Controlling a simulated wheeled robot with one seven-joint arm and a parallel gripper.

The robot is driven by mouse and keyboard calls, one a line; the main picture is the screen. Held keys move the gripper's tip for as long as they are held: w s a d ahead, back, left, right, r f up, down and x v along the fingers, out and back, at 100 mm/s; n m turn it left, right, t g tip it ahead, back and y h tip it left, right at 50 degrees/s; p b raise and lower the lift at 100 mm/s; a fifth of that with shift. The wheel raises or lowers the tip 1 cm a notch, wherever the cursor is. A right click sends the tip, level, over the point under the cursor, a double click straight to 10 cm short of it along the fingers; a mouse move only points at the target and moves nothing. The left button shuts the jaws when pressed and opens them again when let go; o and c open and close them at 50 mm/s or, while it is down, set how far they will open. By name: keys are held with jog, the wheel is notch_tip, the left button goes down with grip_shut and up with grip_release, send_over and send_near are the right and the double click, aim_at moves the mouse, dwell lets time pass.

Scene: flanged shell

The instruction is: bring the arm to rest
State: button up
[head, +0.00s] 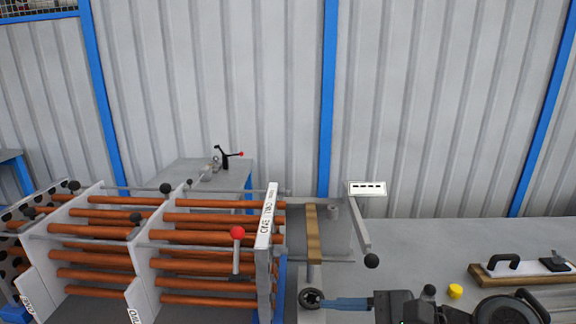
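My gripper (346,304) shows at the bottom of the head view, right of centre, at the left end of my dark arm. Its blue finger part points left. The tip is beside a black ring-shaped knob (311,298); whether they touch I cannot tell. I cannot see a gap between the fingers, nor anything held between them. The rest of my arm is cut off by the lower edge of the picture.
A rack with orange-brown tubes (88,257) and white plates fills the left. A red-balled lever (237,234) and a black-balled bar (371,260) stick up nearby. A yellow cap (455,291) and a board with a handle (520,268) lie on the grey bench (430,250).

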jog(key=s+d+f+n+t+h, duration=0.1)
jog(key=s+d+f+t+h, duration=0.3)
jog(key=s+f, duration=0.4)
jog(key=s+d+f+n+t+h, duration=0.1)
jog(key=s+d+f+t+h, duration=0.1)
jog(key=s+d+f+h, duration=0.4)
jog(key=s+d+r+n+t+h, duration=0.1)
jog(key=s+r+n, duration=0.4)
jog(key=s, duration=0.5)
jog(key=s+d+r+n+t+h, duration=0.2)
jog(key=s+r+n, duration=0.4)
jog(key=s, duration=0.4)
jog(key=shift+s+d+n+t, duration=0.3)
jog(key=shift+d+n+t, duration=0.15)
jog(key=shift+n+t, duration=0.05)
jog(key=shift+f, duration=0.1)
